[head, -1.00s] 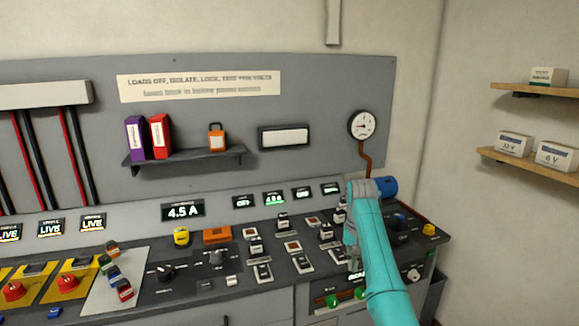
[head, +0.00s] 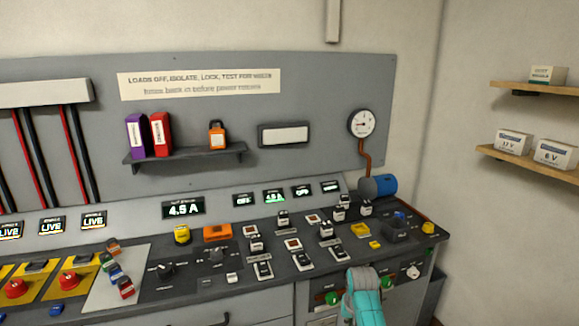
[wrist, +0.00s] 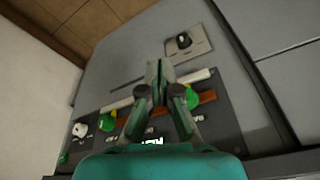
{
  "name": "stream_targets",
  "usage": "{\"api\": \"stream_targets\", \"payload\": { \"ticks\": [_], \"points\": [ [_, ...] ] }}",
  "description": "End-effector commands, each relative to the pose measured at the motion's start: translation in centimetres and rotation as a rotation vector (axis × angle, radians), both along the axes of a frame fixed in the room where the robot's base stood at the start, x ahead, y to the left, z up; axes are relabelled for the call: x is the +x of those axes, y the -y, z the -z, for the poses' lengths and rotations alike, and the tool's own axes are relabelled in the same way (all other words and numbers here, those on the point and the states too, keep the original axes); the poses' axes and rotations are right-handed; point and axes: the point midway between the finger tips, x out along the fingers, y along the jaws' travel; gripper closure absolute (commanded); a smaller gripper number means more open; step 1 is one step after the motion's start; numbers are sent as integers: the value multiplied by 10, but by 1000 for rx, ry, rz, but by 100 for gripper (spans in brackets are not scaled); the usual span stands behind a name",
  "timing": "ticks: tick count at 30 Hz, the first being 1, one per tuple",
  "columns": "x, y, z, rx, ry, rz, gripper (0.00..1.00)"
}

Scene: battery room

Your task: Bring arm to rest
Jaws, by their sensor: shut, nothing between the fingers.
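My gripper (wrist: 158,85) is seen from behind in the wrist view, its two dark fingers together and nothing between them. Beyond it is the front panel (wrist: 225,115) of the console, with green knobs, a white knob and a dark knob on a plate. In the head view only a teal part of my arm shows at the bottom, in front of the console (head: 265,293); my fingers are hidden there. The arm appears apart from the console top.
The console top carries switches, an orange block (head: 217,233) and a blue cylinder (head: 378,186). A green knob (head: 333,298) and a white knob (head: 413,271) sit on its front. A gauge (head: 362,123) is above. Wooden shelves (head: 530,160) hang at right.

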Motion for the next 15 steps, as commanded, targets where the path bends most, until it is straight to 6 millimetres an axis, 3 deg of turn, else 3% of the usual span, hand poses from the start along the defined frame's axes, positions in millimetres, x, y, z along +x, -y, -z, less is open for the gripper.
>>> {"api": "stream_targets", "payload": {
  "ticks": [1, 6, 15],
  "points": [
    [-12, 0, 21, -1, 17, -3, 100],
    [-48, 0, 74, -4, 95, -15, 100],
    [-126, 0, 143, -13, 234, -36, 100]
  ]
}}
